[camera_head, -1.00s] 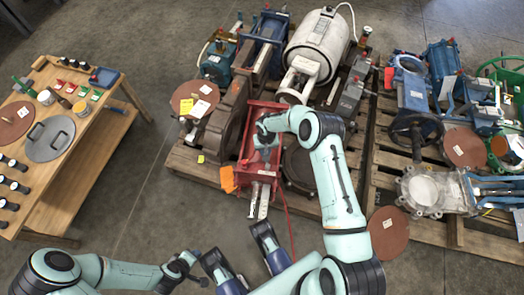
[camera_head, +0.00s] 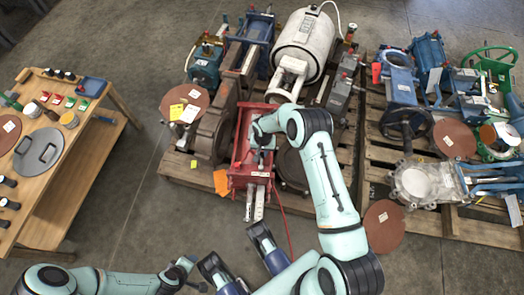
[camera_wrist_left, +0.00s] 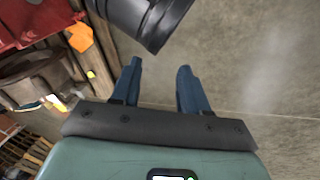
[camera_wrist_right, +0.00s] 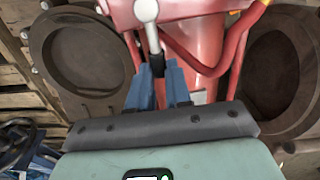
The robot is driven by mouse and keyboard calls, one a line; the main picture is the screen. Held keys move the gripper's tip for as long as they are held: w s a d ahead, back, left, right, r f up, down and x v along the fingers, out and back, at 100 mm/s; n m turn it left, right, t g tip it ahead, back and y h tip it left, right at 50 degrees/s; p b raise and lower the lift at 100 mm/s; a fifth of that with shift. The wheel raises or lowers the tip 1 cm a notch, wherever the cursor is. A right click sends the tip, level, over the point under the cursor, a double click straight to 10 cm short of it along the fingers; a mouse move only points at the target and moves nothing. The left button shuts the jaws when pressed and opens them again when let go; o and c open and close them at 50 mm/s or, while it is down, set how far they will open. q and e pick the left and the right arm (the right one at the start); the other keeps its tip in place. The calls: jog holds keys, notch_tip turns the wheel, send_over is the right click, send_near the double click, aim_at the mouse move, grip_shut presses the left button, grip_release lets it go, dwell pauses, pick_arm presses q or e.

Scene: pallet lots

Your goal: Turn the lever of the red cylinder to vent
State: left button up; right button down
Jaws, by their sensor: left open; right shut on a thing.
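The red cylinder (camera_head: 240,139) lies in its red frame on the left pallet. In the right wrist view its red body (camera_wrist_right: 204,45) fills the upper middle. A lever with a pale round knob (camera_wrist_right: 147,10) and a thin grey stem stands in front of it. My right gripper (camera_wrist_right: 161,78) is shut on the lever's stem, below the knob. In the head view my right gripper (camera_head: 262,140) is at the red cylinder, and the arm partly hides it. My left gripper (camera_wrist_left: 159,72) is open and empty, over bare floor and apart from the cylinder. The lever's marked positions cannot be read.
A white tank (camera_head: 309,45) stands behind the cylinder. A brown flanged part (camera_head: 214,128) is close on its left, and an orange tag (camera_head: 221,183) hangs at its front left. A second loaded pallet (camera_head: 440,222) is at right, a wooden table (camera_head: 62,178) at left. Floor between is clear.

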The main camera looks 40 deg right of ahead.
jog(key=c, duration=1.1)
grip_release()
jog(key=shift+o, duration=0.2)
pick_arm(q)
jog(key=s+d+r+g+p, duration=0.1)
jog(key=s+d+r+p, duration=0.1)
jog(key=s+r+p, duration=0.1)
jog(key=shift+s+d+r+h, duration=0.2)
jog(key=shift+s+h, duration=0.1)
jog(key=shift+s, duration=0.55)
pick_arm(e)
notch_tip(320, 180, up, 14)
jog(key=shift+d+f, duration=0.15)
jog(key=shift+f, duration=0.1)
jog(key=shift+s, duration=0.15)
